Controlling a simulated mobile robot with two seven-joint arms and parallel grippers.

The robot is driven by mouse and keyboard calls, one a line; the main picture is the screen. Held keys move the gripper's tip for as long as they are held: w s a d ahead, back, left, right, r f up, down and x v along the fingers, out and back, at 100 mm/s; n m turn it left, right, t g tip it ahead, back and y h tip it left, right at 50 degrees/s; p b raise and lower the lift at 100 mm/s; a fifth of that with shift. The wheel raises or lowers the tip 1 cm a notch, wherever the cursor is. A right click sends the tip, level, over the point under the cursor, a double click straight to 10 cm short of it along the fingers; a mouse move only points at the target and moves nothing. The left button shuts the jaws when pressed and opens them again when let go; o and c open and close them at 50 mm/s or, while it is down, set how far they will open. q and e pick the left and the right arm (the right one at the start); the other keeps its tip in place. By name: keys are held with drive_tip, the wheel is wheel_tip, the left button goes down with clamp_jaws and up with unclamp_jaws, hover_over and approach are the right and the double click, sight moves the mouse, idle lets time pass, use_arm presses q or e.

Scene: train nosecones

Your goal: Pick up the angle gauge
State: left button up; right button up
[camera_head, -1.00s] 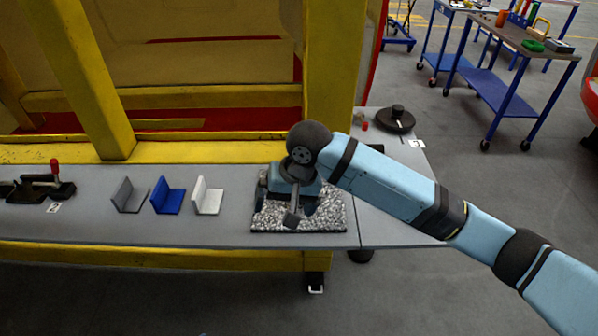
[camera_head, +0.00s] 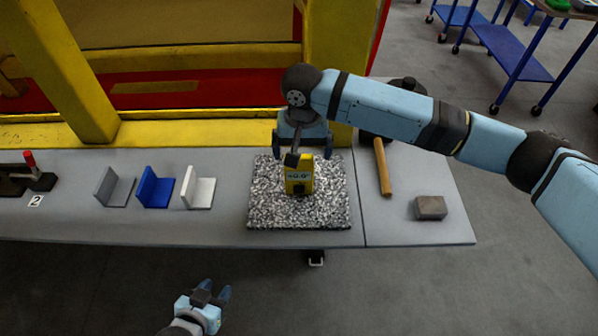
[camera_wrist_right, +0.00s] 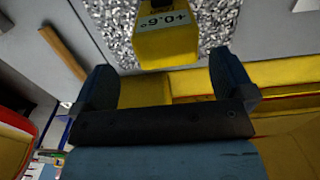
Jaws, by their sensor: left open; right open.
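The angle gauge (camera_head: 299,178) is a small yellow block with a light display. It stands on a speckled granite plate (camera_head: 262,205) on the bench. In the right wrist view the gauge (camera_wrist_right: 168,42) shows a reading near +0.6°, just beyond and between the fingertips. My right gripper (camera_head: 302,146) is open and empty, at the far side of the gauge, with a dark part of the hand overlapping its upper left in the head view. My left gripper (camera_head: 216,290) is open and empty, low in front of the bench.
Grey, blue and white angle brackets (camera_head: 155,190) stand left of the plate. A wooden-handled tool (camera_head: 383,168) and a grey-brown block (camera_head: 430,208) lie to the right. A yellow frame (camera_head: 215,132) rises behind the bench. Bare bench lies between brackets and plate.

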sight(299, 167)
drive_tip(key=shift+f, duration=0.55)
drive_tip(key=f, duration=0.5)
drive_tip(key=shift+a+p, duration=0.35)
drive_tip(key=c, duration=1.1)
drive_tip(key=shift+r, duration=0.1)
